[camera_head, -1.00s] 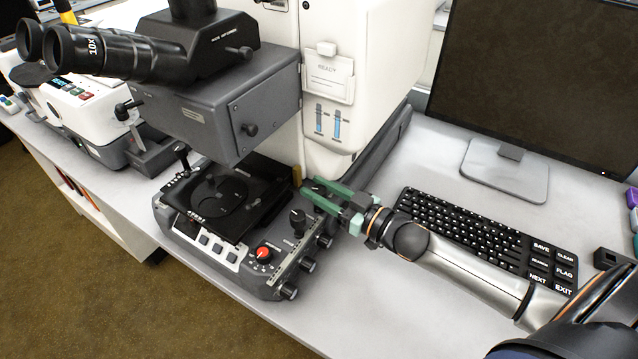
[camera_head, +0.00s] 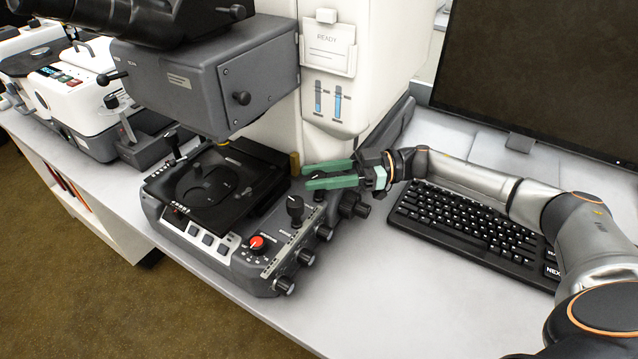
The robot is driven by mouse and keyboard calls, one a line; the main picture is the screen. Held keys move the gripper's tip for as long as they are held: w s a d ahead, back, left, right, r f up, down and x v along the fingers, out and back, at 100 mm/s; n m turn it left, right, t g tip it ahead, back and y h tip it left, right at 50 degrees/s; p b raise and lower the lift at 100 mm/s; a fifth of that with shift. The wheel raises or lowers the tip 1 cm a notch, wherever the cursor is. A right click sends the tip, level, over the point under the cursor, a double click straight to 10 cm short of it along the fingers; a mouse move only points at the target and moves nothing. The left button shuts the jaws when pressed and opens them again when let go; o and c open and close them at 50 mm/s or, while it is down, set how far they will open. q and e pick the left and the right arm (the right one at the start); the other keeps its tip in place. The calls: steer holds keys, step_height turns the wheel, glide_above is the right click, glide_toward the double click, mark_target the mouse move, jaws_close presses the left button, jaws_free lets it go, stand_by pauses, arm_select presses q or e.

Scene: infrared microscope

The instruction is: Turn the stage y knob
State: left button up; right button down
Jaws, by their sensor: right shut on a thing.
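The microscope's dark control base (camera_head: 215,250) stands on the bench, with a black stage (camera_head: 205,190) on top. Its right side carries a tall black knob (camera_head: 295,208), a red-topped knob (camera_head: 257,243) and a row of black side knobs (camera_head: 306,257). My right gripper (camera_head: 308,178), with green fingers, reaches in from the right over the back right of the base. It is shut on a small knob, taken as the stage y knob, which the fingers mostly hide. The knob labels are too small to read. My left gripper is not in view.
The white microscope body (camera_head: 365,50) rises behind the gripper, and its grey head (camera_head: 205,85) overhangs the stage. A black keyboard (camera_head: 465,232) lies under my right forearm, before a monitor (camera_head: 550,75). Bare bench (camera_head: 400,290) lies at the front right.

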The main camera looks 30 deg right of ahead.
steer(key=shift+n+g+b, duration=0.3)
steer(key=shift+n+g, duration=0.1)
steer(key=shift+g, duration=0.2)
steer(key=shift+a+r+n+g+y, duration=0.1)
steer(key=shift+n+g+y, duration=0.2)
steer(key=shift+g, duration=0.1)
steer(key=c, duration=0.5)
jaws_free()
